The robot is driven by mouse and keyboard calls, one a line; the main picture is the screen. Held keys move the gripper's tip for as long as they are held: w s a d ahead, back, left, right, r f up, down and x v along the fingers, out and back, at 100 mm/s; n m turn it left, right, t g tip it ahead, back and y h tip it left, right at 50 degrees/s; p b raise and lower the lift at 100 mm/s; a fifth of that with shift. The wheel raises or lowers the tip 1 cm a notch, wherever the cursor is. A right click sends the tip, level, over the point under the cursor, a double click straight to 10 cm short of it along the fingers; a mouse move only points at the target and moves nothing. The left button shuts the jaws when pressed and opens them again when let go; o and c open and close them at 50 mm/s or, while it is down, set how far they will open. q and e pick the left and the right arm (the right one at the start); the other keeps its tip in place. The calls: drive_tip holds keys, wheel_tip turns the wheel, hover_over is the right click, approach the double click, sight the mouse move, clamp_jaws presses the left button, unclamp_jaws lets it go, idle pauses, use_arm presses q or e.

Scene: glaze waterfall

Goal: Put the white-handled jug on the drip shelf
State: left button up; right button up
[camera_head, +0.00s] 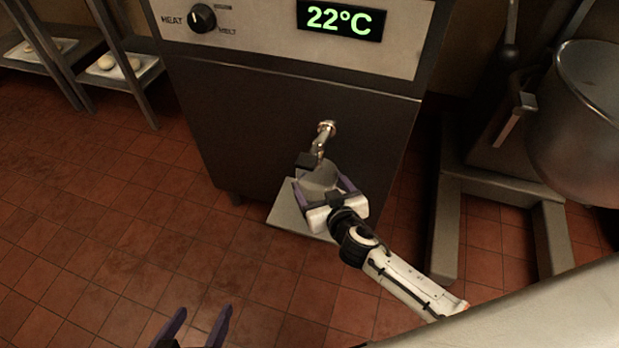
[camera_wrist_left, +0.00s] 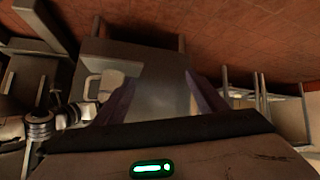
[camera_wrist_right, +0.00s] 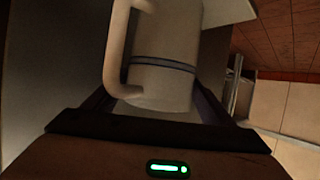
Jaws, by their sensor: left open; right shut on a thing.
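My right gripper (camera_head: 322,187) is shut on the jug's body. The pale drip shelf (camera_head: 288,214) juts out low below the jug; I cannot tell whether they touch. My left gripper (camera_head: 197,328) is open and empty at the bottom of the head view, well away from the jug.
The machine (camera_head: 245,130) has a heat knob (camera_head: 202,18) and a display (camera_head: 340,18) reading 22°C. A large metal pot (camera_head: 580,120) on a stand is at the right. Racks (camera_head: 125,68) with pale items stand at the left. The tiled floor (camera_head: 120,220) at left is clear.

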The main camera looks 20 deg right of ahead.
drive_tip(key=shift+w+f+b, duration=0.2)
drive_tip(key=shift+f+b, duration=0.55)
drive_tip(key=shift+f, duration=0.15)
use_arm(q)
drive_tip(key=shift+f, duration=0.4)
use_arm(e)
drive_tip(key=o, duration=1.5)
use_arm(q)
drive_tip(key=shift+w+a+r+p, duration=0.1)
drive_tip(key=shift+a+r+p, duration=0.3)
drive_tip(key=shift+p, duration=0.9)
use_arm(e)
drive_tip(key=shift+v, duration=6.05)
use_arm(q)
drive_tip(key=shift+d+r, duration=0.15)
drive_tip(key=shift+r, duration=0.05)
use_arm(e)
drive_tip(key=shift+r, duration=0.15)
